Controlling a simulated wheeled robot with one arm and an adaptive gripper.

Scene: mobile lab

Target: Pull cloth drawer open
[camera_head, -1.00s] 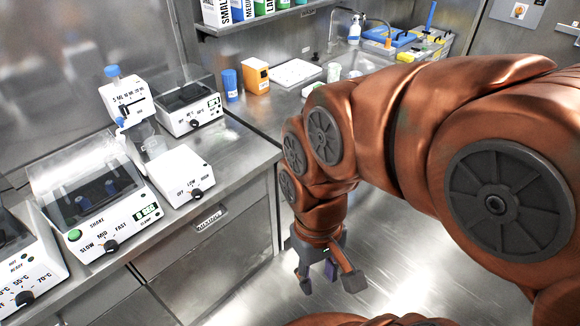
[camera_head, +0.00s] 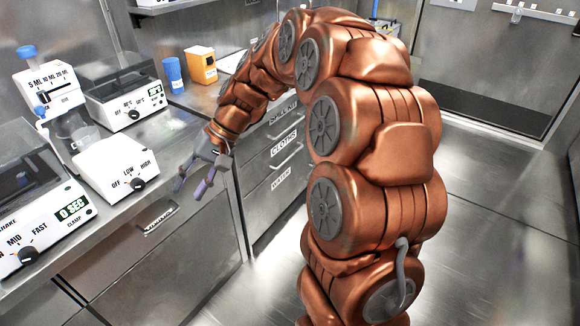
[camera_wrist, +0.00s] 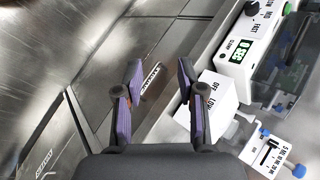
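The cloth drawer, with its white label reading CLOTHS (camera_head: 284,144), is in the far drawer stack beyond the counter corner in the head view. It looks shut, with a bar handle (camera_head: 286,157) below its label. My gripper (camera_head: 190,188) is in front of the near counter's edge, to the left of the cloth drawer and apart from it. Its fingers are spread and empty. In the wrist view my gripper (camera_wrist: 160,72) points at the near counter front, with a labelled drawer (camera_wrist: 151,77) between the fingers. The cloth drawer is not recognisable in the wrist view.
A drawer labelled WATER (camera_head: 281,178) is below the cloth drawer, and another is above it, partly hidden by my arm. The near counter carries a white LOW/HIGH device (camera_head: 118,172) close to my gripper. Open floor (camera_head: 480,230) lies to the right.

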